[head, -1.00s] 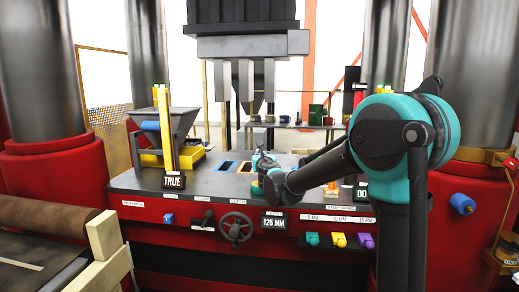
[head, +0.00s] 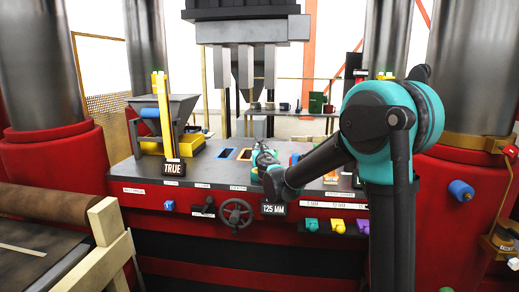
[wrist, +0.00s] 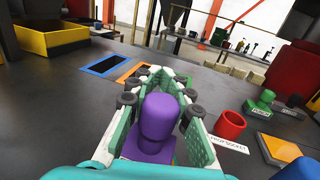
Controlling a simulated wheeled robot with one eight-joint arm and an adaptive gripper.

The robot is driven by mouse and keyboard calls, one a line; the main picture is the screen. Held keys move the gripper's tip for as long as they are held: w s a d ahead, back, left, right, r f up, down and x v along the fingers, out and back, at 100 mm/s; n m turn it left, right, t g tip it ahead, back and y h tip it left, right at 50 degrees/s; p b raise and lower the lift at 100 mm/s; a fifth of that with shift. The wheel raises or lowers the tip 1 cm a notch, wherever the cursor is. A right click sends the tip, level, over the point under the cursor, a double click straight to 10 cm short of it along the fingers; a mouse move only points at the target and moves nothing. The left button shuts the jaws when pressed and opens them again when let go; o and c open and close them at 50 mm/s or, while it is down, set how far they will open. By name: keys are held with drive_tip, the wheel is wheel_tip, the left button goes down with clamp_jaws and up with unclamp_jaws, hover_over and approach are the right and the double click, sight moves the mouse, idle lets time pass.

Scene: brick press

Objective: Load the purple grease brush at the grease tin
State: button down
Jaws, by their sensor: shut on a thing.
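My gripper (wrist: 163,88) is shut on a purple thing (wrist: 161,118) with a rounded knob and a wider base, which I take to be the purple grease brush. It stands upright between the two green fingers in the wrist view. The brush's lower end is hidden. In the head view my gripper (head: 262,156) is over the dark bench top, and the brush is hidden there. I cannot pick out the grease tin for sure. A red open cup (wrist: 231,124) stands on the bench to the right of my gripper, beside a white label.
Blue-edged (wrist: 105,65) and orange-edged (wrist: 135,73) recesses lie in the bench beyond my gripper. A green stamp-like piece (wrist: 264,102) and an orange tray (wrist: 279,149) are at the right.

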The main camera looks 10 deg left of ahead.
drive_tip(key=shift+f, duration=0.6)
idle(1.6)
wheel_tip(320, 180, up, 7)
idle(0.9)
idle(0.3)
drive_tip(key=shift+s, duration=0.1)
